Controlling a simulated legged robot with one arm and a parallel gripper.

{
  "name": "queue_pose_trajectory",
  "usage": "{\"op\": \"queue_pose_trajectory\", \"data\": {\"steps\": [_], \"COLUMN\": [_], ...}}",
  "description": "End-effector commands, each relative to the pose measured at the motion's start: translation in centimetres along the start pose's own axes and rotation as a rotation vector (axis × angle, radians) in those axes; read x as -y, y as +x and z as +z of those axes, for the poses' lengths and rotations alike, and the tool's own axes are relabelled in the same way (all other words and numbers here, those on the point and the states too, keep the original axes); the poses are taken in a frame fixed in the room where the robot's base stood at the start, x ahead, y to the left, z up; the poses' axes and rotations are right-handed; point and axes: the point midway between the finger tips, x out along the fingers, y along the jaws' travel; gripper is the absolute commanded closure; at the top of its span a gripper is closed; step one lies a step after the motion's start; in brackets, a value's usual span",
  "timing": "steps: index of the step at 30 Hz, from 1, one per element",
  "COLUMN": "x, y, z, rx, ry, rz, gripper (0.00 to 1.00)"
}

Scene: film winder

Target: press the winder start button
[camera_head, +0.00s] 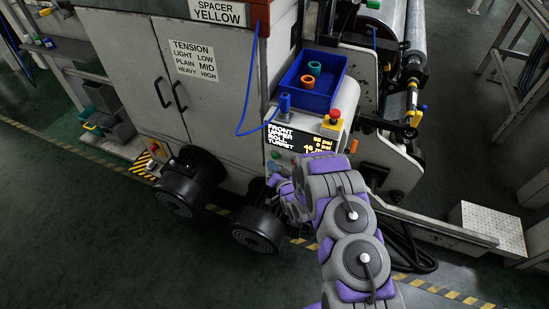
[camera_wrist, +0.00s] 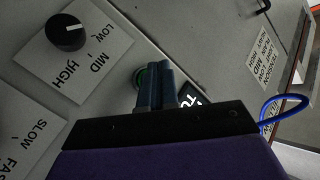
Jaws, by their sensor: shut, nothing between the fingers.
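A round green button (camera_wrist: 139,77) sits on the grey panel in the wrist view. It is partly hidden behind my gripper (camera_wrist: 153,74). My gripper's two dark blue-grey fingers are shut together with nothing between them. The fingertips overlap the button in the picture; I cannot tell whether they touch it. In the head view my gripper (camera_head: 275,180) is low at the front of the winder's control panel, below the lit display (camera_head: 300,138). No button label can be read.
A black knob (camera_wrist: 65,32) on a white LOW/MID/HIGH plate and a SLOW/FAST plate (camera_wrist: 28,140) are left of my fingers. A red emergency stop (camera_head: 334,115) and a blue bin (camera_head: 309,80) with rings are above the panel. Dark rollers (camera_head: 190,180) stick out at left.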

Motion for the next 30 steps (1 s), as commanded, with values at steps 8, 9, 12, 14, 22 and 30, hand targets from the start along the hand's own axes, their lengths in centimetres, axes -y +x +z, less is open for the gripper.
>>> {"op": "queue_pose_trajectory", "data": {"steps": [8, 9, 12, 14, 22, 30], "x": [1.3, 1.5, 2.0, 2.2, 2.3, 2.3], "y": [-1.7, -2.0, -2.5, -2.9, -3.2, -3.2], "z": [1.2, 1.4, 1.9, 2.1, 2.3, 2.3], "rx": [0.004, 0.003, 0.004, 0.004, 0.001, 0.001], "ry": [0.000, 0.001, 0.001, 0.001, 0.000, 0.000], "rz": [0.001, 0.000, 0.001, 0.001, 0.001, 0.001], "gripper": [1.00, 1.00, 1.00, 1.00, 1.00, 1.00]}}
